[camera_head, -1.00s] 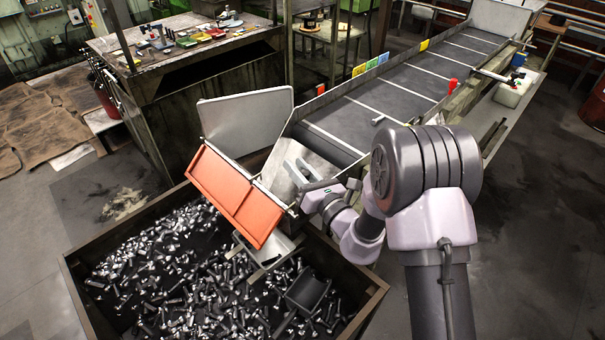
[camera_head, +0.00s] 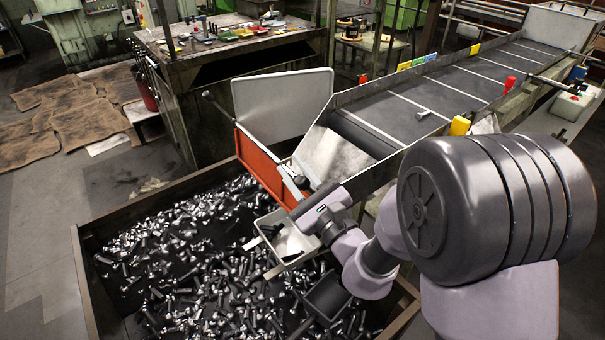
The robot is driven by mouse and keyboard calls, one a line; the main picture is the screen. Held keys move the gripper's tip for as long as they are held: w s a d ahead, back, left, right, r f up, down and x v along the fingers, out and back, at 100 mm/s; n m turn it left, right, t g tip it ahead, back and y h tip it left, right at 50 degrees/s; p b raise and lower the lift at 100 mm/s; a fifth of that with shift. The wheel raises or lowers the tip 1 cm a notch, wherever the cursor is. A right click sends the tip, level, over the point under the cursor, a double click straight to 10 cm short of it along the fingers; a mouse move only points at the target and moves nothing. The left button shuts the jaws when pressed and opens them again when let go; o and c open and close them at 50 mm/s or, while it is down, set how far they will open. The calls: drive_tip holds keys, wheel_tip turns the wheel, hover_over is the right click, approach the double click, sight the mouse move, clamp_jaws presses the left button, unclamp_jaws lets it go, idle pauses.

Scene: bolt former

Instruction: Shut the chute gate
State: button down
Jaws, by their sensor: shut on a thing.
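The orange chute gate (camera_head: 262,170) is at the lower end of the chute (camera_head: 335,150), above the bolt bin. It is seen at a steep angle, as a narrow tilted panel. A grey bar (camera_head: 243,132) with a dark knob at its upper left end runs along the gate's edge. My gripper (camera_head: 299,187) is at the bar's lower right end, shut on what looks like this bar. The exact contact is small and partly hidden by the gripper itself. I cannot tell whether the gate fully closes the chute mouth.
A bin (camera_head: 82,260) full of loose bolts lies below. A small metal tray (camera_head: 290,243) sits under the gate. A pale upright panel (camera_head: 283,103) stands behind it. The conveyor (camera_head: 430,98) runs to the upper right. A workbench (camera_head: 180,55) stands behind.

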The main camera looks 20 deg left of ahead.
drive_tip(key=shift+s+a+f+n+b, duration=0.2)
drive_tip(key=shift+s+f+n+b, duration=0.2)
drive_tip(key=shift+n+b, duration=0.15)
drive_tip(key=c, duration=1.2)
unclamp_jaws()
drive_tip(key=shift+s, duration=0.1)
drive_tip(key=shift+o, duration=0.2)
